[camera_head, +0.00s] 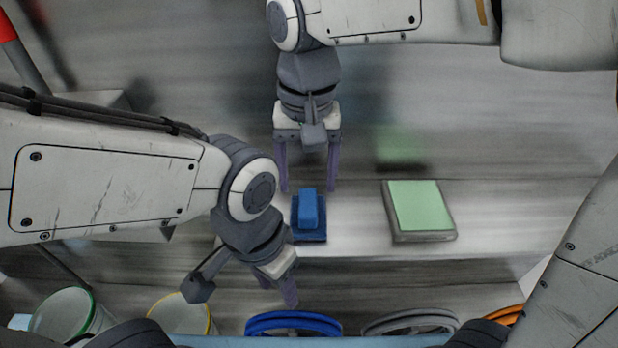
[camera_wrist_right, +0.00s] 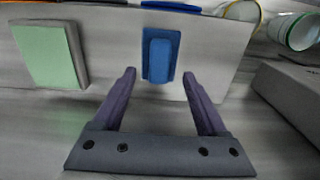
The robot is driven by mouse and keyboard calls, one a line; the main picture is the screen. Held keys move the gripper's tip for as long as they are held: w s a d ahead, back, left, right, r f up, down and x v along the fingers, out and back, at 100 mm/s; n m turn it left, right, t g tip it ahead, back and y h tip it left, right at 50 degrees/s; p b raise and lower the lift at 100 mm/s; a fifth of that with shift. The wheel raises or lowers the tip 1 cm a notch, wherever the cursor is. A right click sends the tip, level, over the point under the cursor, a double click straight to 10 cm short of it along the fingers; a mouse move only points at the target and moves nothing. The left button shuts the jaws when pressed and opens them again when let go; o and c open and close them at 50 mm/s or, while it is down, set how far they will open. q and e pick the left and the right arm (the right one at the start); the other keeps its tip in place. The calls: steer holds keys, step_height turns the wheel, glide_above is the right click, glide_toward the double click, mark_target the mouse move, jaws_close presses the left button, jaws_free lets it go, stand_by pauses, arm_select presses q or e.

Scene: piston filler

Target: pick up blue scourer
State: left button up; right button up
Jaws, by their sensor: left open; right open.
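The blue scourer (camera_head: 308,212) is a blue block with a raised grip on a darker blue base, lying on the pale shelf (camera_head: 350,240). In the right wrist view the scourer (camera_wrist_right: 160,58) sits ahead of the fingertips, roughly centred between them. My right gripper (camera_head: 308,188) is open and empty, its two purple fingers pointing at the scourer from above in the head view. In the right wrist view this gripper (camera_wrist_right: 158,80) shows a wide gap. My left gripper (camera_head: 278,296) is open, below and left of the scourer, partly hidden by its own wrist, apart from the scourer.
A grey-edged pad with a pale green top (camera_head: 420,206) lies right of the scourer. Along the front are a green-rimmed container (camera_head: 68,314), a yellow-rimmed container (camera_head: 180,314), a blue ring-shaped item (camera_head: 293,322) and a grey one (camera_head: 408,321). Shelf between scourer and pad is clear.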

mark_target(308, 201)
steer(key=shift+w+f+p, duration=0.1)
steer(key=shift+f+p, duration=0.7)
steer(key=shift+f, duration=2.4)
jaws_close()
